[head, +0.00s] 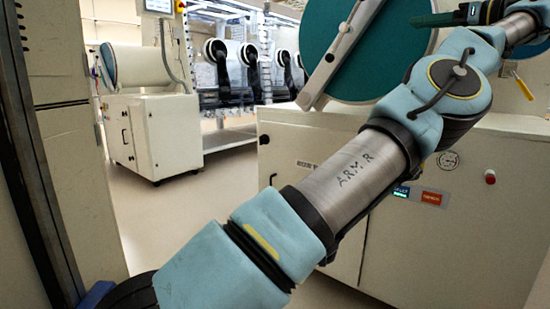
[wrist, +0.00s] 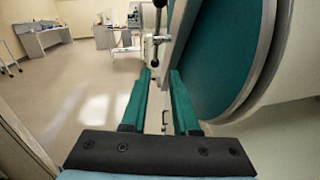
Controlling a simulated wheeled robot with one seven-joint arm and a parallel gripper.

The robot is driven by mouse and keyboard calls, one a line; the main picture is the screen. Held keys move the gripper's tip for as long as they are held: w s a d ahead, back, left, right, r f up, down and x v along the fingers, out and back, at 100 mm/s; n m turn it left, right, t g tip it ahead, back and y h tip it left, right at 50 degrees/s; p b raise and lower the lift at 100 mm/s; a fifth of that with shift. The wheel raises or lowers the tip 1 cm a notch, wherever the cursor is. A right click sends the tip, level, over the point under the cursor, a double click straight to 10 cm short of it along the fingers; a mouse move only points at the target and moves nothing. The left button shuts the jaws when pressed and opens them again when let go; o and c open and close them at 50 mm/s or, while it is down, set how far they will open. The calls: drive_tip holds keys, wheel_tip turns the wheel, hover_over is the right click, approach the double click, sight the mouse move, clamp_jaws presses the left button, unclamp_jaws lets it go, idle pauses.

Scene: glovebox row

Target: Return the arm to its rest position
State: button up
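My arm (head: 345,180) crosses the head view from the lower left to the upper right, stretched out in front of the glovebox cabinet. My gripper (wrist: 160,74) shows in the wrist view with its two teal fingers apart and nothing held between them. In the head view one teal finger (head: 440,19) shows at the top right, pointing left; the other finger is hidden there. A round teal door (head: 400,50) with a pale rim is close by. In the wrist view the door (wrist: 215,50) is just right of the fingers; I cannot tell whether they touch.
A metal bar (head: 340,52) crosses the door. A metal rod with a dark knob (wrist: 157,22) stands beyond my fingertips. A white cabinet (head: 440,240) is behind my arm. Another white unit (head: 165,130) stands farther left. Floor (head: 170,220) is open between them; a tall panel edges the left.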

drive_tip(key=w+d+r+m+t+h, duration=0.1)
drive_tip(key=d+r+m+t+h, duration=0.95)
drive_tip(key=m, duration=0.55)
drive_tip(key=w+f+m+g+h, duration=0.35)
drive_tip(key=f+m+h, duration=0.35)
drive_tip(key=m, duration=0.4)
drive_tip(key=w+f+m+g+h, duration=0.2)
drive_tip(key=f+m+g+h, duration=0.2)
drive_tip(key=f+m+h, duration=0.5)
drive_tip(key=w+a+f+m+g+y, duration=0.2)
drive_tip(key=a+f+m+g+y, duration=0.45)
drive_tip(key=a+f, duration=1.15)
drive_tip(key=s+a+f+m+g+y, duration=0.1)
drive_tip(key=s+a+f+y, duration=0.15)
drive_tip(key=a+f, duration=0.55)
drive_tip(key=s+a+f+m+g+y, duration=0.1)
drive_tip(key=s+a+f+g+y, duration=0.1)
drive_tip(key=s+a+f, duration=0.5)
drive_tip(key=s+a+f+g+y, duration=0.2)
drive_tip(key=s+a+f+g, duration=0.15)
drive_tip(key=s+a, duration=0.55)
drive_tip(key=s+a+f+g+y, duration=0.2)
drive_tip(key=s+a+f, duration=0.35)
drive_tip(key=a, duration=0.45)
wheel_tip(320, 180, up, 30)
drive_tip(key=s+p, duration=0.1)
drive_tip(key=p, duration=2.9)
drive_tip(key=shift+s+a+r+n, duration=0.25)
drive_tip(key=shift+s+a+n, duration=0.1)
drive_tip(key=shift+a, duration=0.05)
